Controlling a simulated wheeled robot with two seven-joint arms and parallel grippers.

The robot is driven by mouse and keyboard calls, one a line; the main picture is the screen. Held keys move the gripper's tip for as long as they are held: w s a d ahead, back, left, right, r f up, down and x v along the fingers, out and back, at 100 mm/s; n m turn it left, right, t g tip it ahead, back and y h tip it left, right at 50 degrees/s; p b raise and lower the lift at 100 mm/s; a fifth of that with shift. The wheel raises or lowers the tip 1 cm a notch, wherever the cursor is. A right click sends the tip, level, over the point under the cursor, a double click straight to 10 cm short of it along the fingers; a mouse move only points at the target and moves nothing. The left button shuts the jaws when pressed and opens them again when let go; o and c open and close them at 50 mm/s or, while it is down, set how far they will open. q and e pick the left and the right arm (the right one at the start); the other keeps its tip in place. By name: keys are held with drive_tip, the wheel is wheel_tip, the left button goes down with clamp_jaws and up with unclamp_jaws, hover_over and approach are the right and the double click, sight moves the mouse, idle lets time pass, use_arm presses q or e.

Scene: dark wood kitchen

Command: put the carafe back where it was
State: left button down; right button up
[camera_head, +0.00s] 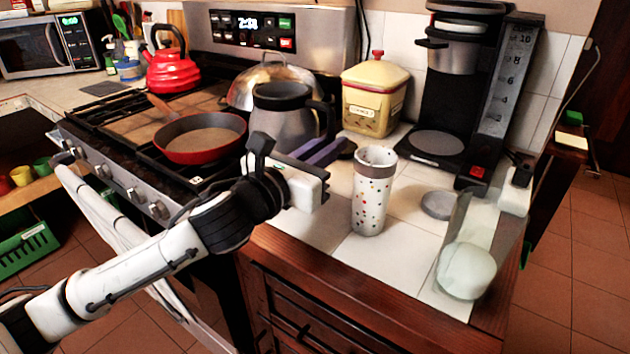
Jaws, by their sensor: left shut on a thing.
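The carafe (281,108) is a grey metal jug with a dark rim and a black handle on its right side. It is upright at the right edge of the stove, in front of a shiny domed lid. My left gripper (322,152) is shut on the carafe's black handle, though the exact grip is partly hidden. I cannot tell whether the carafe's base touches anything. The coffee maker (457,60) stands at the back right of the counter, and its round grey plate (437,143) is empty. My right gripper is not in view.
A spotted white tumbler (370,200) stands on the counter between the carafe and coffee maker. Behind it is a yellow canister (375,92). A small grey disc (437,205) and a pale rounded object (466,270) are at right. A red pan (201,137) sits left of the carafe.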

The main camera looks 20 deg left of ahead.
use_arm(q)
drive_tip(key=shift+s+f+b, duration=0.1)
drive_tip(key=shift+f+b, duration=0.7)
drive_tip(key=shift+f, duration=2.55)
drive_tip(key=c, duration=2.2)
unclamp_jaws()
drive_tip(key=shift+f, duration=0.3)
drive_tip(key=o, duration=0.4)
drive_tip(key=shift+r, duration=0.1)
